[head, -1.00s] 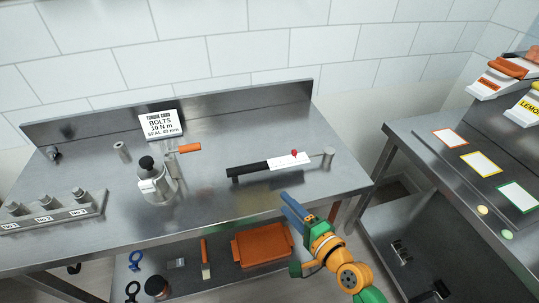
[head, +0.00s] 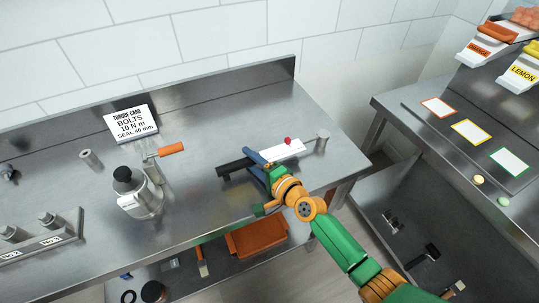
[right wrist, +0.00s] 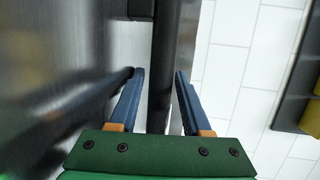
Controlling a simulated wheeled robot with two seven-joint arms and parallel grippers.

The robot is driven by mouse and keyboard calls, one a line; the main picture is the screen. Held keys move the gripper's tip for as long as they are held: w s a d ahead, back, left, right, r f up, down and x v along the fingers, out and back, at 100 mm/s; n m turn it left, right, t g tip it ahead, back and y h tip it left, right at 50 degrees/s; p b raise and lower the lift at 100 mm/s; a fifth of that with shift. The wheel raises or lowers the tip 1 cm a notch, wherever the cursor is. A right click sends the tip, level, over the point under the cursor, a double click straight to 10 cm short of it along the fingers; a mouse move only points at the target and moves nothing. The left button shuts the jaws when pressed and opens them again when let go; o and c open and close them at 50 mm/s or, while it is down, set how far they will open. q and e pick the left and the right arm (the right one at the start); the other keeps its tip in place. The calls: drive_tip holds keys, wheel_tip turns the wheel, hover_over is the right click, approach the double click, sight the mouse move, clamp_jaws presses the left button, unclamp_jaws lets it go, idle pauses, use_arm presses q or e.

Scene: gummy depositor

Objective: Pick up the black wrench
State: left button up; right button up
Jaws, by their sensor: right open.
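The black wrench (head: 233,168) lies on the steel bench, with a black handle, a white labelled section and a red knob toward its right end. My right gripper (head: 247,160) is open, its blue fingers over the handle in the head view, hiding part of it. I cannot tell whether they are above the handle or around it. In the right wrist view the two blue fingers (right wrist: 160,74) stand apart with a dark bar between and beyond them; I cannot tell whether this is the handle. My left gripper is not in view.
On the bench (head: 215,215) are a metal canister (head: 143,200) with a black knob, an orange-handled tool (head: 170,149), a torque card (head: 131,123) and a bolt rack (head: 45,243). An orange tray (head: 257,238) lies below. A second bench with coloured cards stands at right.

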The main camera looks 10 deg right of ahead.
drive_tip(key=shift+w, duration=0.1)
clamp_jaws()
drive_tip(key=shift+r, duration=0.1)
idle(1.2)
